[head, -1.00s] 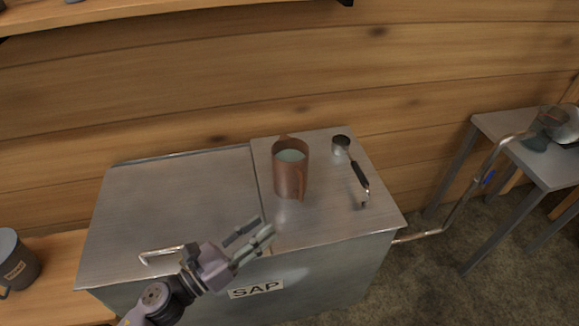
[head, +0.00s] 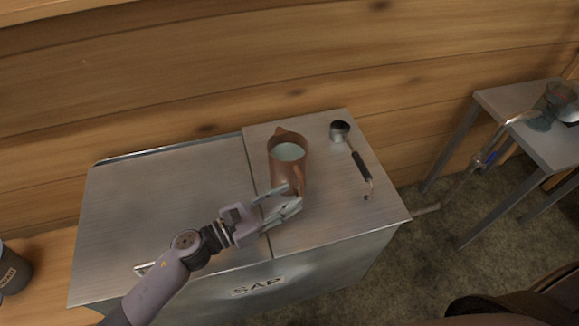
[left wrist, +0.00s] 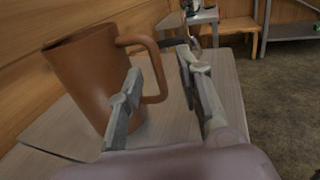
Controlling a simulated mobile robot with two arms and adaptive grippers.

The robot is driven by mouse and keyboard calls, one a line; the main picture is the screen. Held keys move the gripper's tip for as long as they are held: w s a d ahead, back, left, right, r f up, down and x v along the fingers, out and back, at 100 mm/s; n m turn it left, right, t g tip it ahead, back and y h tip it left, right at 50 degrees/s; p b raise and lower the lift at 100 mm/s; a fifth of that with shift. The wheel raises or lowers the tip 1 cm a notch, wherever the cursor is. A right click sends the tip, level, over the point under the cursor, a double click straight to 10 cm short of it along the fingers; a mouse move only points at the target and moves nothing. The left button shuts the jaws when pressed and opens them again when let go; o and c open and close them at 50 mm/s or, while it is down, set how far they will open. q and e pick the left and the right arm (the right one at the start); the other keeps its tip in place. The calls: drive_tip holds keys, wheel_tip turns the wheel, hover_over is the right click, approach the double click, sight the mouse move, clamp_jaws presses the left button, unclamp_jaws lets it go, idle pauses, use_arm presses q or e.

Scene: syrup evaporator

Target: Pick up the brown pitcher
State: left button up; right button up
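The brown pitcher (head: 287,163) stands upright on the right part of the metal SAP tank lid, with pale liquid inside. In the left wrist view the pitcher (left wrist: 88,75) is at the left, with its handle (left wrist: 157,72) pointing right. My left gripper (head: 293,198) is at the near side of the pitcher, by its handle. In the left wrist view the left gripper (left wrist: 158,75) is open, with the lower part of the handle between or just beyond its fingers. I cannot tell if a finger touches the pitcher. My right gripper is not in view.
A metal ladle with a dark handle (head: 361,166) lies right of the pitcher on the tank lid (head: 180,200). A grey table (head: 510,110) with a glass vessel stands at the right. A dark mug (head: 12,270) is at the far left.

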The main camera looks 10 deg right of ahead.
sight(300, 190)
use_arm(q)
drive_tip(key=x, duration=0.2)
drive_tip(key=p+x, duration=0.1)
drive_tip(key=x, duration=0.1)
drive_tip(key=shift+w+d, duration=0.2)
drive_tip(key=shift+w, duration=0.1)
drive_tip(key=shift+w+d, duration=0.1)
drive_tip(key=shift+d, duration=0.15)
drive_tip(key=shift+f, duration=0.1)
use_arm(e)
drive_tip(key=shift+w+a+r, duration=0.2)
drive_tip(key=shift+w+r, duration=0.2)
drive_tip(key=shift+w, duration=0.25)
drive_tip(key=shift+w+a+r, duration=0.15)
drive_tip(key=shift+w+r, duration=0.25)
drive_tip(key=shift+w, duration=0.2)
use_arm(q)
drive_tip(key=shift+c, duration=0.2)
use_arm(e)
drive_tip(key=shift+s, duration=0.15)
use_arm(q)
drive_tip(key=shift+c, duration=1.3)
clamp_jaws()
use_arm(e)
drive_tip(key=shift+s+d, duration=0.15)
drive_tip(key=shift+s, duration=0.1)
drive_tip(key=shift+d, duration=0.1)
